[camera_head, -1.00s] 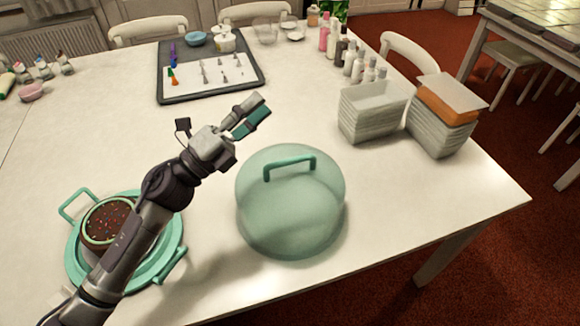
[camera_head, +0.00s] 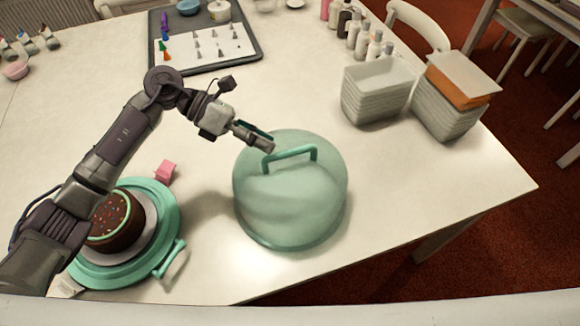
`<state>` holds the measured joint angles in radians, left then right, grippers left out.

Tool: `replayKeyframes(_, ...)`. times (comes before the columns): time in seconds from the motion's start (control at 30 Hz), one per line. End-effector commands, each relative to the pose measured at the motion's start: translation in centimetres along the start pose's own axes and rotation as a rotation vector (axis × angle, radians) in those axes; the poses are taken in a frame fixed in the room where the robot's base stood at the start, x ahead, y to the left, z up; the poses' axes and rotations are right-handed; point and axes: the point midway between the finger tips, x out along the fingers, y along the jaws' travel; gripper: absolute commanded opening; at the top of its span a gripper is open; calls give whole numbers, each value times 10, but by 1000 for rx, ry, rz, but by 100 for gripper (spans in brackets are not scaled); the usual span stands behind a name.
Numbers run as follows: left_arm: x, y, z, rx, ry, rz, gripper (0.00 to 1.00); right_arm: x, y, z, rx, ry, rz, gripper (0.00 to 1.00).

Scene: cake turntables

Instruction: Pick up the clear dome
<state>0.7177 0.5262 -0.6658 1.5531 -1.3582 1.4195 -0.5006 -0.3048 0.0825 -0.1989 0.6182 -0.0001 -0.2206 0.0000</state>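The clear dome (camera_head: 291,205) is a greenish see-through cover with a green handle (camera_head: 290,155) on top. It stands on the white table right of the middle. My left gripper (camera_head: 268,142) is at the dome's upper left, just behind and left of the handle in the picture. Its fingers point right and down toward the handle. Whether it touches the handle, and how far its fingers are apart, I cannot tell. My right gripper is not in view.
A chocolate cake (camera_head: 118,222) sits on a green turntable (camera_head: 166,222) at the left, partly behind my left arm. A pink block (camera_head: 165,171) lies beside it. Stacked white containers (camera_head: 377,92) and bottles stand at the right. A tray of piping tips (camera_head: 254,52) lies at the back.

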Motion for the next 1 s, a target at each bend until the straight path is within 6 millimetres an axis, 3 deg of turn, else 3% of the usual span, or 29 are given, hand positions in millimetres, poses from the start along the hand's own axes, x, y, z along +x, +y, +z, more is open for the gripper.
replayKeyframes(0.27, 23, -4, 4, -1, -1, -4, 33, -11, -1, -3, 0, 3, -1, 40)
replayKeyframes(0.53, 60, -5, 6, -3, -3, -2, 33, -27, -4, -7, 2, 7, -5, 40)
replayKeyframes(0.83, 65, -3, 4, -1, -2, 0, 33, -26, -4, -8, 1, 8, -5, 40)
replayKeyframes(1.0, 65, -3, 4, -1, -2, 0, 5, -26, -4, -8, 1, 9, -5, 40)
